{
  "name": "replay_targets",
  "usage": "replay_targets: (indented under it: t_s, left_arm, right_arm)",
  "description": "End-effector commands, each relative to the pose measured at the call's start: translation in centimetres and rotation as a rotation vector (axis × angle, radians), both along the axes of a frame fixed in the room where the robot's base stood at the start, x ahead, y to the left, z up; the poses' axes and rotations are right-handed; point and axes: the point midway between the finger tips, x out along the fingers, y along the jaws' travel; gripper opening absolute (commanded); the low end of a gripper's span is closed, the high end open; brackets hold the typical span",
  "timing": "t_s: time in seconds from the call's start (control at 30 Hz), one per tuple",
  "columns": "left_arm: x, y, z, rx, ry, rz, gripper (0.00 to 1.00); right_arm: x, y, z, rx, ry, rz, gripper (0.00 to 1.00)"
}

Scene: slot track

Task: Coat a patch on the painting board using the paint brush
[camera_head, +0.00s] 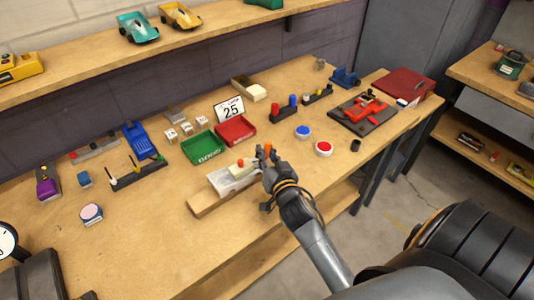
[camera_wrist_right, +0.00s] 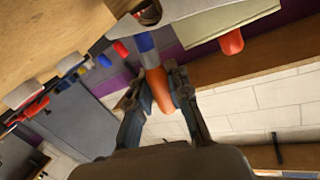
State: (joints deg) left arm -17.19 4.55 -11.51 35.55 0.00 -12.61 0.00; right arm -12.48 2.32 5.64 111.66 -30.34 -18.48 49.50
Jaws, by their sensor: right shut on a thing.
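My right gripper (camera_head: 267,156) is shut on the orange handle of the paint brush (camera_head: 268,148). It is at the front of the bench, just right of a pale grey-white panel on a wooden base, likely the painting board (camera_head: 222,181). In the right wrist view, the orange brush handle (camera_wrist_right: 183,95) lies between the two fingers (camera_wrist_right: 160,92), with a grey band and a blue end beyond it. The pale panel (camera_wrist_right: 225,20) is close by there. I cannot tell whether the brush touches it. My left gripper is not in view.
A green tray (camera_head: 203,147) and a red tray (camera_head: 236,131) stand behind the board. Blue (camera_head: 302,132) and red (camera_head: 324,149) round pots and a dark cup (camera_head: 355,145) stand to the right.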

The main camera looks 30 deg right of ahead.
Motion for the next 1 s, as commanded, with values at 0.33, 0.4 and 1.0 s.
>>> replay_targets:
  t_s: [0.33,0.4,1.0]
  left_arm:
    - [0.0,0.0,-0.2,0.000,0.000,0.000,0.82]
    - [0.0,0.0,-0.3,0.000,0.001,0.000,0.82]
    - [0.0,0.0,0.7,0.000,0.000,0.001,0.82]
  right_arm:
    - [3.3,0.3,0.2,0.001,-0.004,0.000,0.00]
    - [3.8,0.3,0.1,0.000,-0.002,0.000,0.00]
    - [2.3,0.2,0.0,0.001,0.002,-0.001,0.00]
